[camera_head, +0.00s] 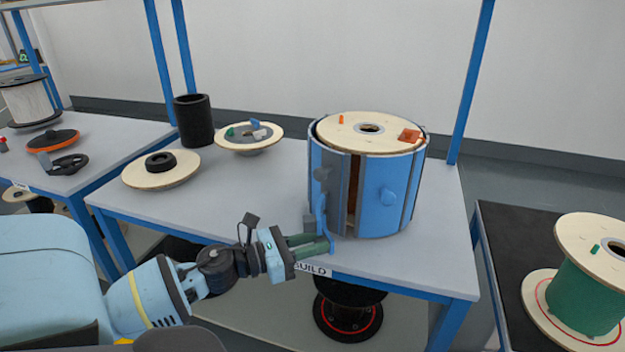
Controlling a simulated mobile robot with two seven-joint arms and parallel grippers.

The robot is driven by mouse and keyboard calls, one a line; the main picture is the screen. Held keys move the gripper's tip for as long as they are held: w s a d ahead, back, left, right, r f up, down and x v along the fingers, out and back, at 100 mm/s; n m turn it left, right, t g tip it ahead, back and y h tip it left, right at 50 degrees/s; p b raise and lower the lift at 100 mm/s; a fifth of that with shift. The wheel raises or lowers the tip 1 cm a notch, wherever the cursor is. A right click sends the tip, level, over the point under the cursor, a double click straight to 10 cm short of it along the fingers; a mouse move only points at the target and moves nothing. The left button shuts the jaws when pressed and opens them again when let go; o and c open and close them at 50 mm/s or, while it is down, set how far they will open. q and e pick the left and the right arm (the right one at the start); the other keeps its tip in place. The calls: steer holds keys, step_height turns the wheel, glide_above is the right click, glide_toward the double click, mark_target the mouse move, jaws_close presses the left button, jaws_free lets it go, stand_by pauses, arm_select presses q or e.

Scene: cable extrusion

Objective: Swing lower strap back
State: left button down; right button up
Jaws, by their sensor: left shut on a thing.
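A spool with a pale wooden top flange (345,130) stands upright on the grey table, wrapped in a blue and dark grey jacket (370,180). An upright gap in the jacket's front shows a brown inside. A narrow blue strap piece (322,212) stands at the jacket's front left, beside a grey block. My left gripper (318,243) reaches in from the left and is shut on the lower end of this strap piece, near the table's front edge. The fingers partly hide that end. My right gripper is not in view.
A black cylinder (193,120) and two wooden discs (160,172) (249,137) stand at the table's left and back. A blue post (470,85) rises behind the spool. A green spool (583,290) sits on a dark surface at right. The table's middle is clear.

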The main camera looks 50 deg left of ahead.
arm_select(q)
steer(key=shift+w+a+r+y, duration=0.2)
steer(key=shift+a+y, duration=0.1)
steer(key=shift+a, duration=0.15)
steer(key=c, duration=1.2)
jaws_free()
steer(key=shift+f, duration=0.1)
steer(key=shift+c, duration=0.2)
steer(key=shift+d, duration=0.1)
steer(key=shift+s, duration=0.4)
steer(key=v, duration=0.7)
steer(key=shift+a, duration=0.25)
